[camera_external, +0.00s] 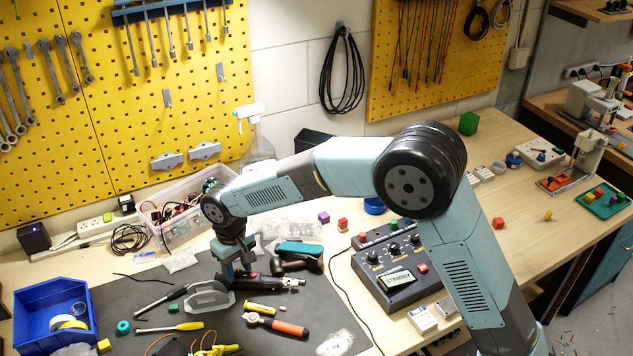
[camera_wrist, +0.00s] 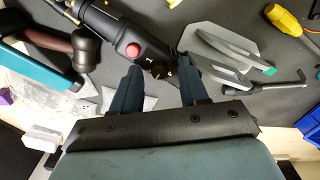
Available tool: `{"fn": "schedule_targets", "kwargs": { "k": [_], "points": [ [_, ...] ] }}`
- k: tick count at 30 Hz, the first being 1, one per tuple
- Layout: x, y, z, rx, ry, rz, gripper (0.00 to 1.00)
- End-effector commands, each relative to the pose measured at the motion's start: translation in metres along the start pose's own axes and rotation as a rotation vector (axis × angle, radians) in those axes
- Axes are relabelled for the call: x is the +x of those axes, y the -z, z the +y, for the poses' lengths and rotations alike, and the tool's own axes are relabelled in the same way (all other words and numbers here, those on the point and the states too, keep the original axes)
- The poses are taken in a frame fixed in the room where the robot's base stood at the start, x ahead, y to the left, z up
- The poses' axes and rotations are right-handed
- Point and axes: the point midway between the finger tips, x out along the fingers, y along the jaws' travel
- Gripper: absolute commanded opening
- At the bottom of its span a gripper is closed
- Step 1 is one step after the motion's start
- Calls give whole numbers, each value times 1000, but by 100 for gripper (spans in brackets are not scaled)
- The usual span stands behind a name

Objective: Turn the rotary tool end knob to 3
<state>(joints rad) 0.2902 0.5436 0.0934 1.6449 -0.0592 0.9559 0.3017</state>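The black rotary tool (camera_wrist: 105,30) with a red round button lies on the dark mat. It also shows in the external view (camera_external: 262,282). Its end knob (camera_wrist: 158,68) points toward my gripper and carries small pale marks; one looks like a 1, but I cannot tell the setting. My gripper (camera_wrist: 158,66) is open above the tool, with one finger on each side of the knob. No clear contact shows. In the external view my gripper (camera_external: 232,277) points down at the tool's left end, and the knob is hidden there.
A blue bin (camera_external: 40,315) stands left. A control box (camera_external: 400,275) stands right.

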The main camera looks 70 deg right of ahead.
Motion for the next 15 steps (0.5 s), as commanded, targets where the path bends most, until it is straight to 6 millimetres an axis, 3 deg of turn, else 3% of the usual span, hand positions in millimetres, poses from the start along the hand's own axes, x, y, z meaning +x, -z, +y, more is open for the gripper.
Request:
{"fn": "schedule_targets", "kwargs": {
  "k": [13, 15],
  "points": [
    [0, 0, 0, 0, 0, 0, 0],
    [0, 0, 0, 0, 0, 0, 0]
  ]
}}
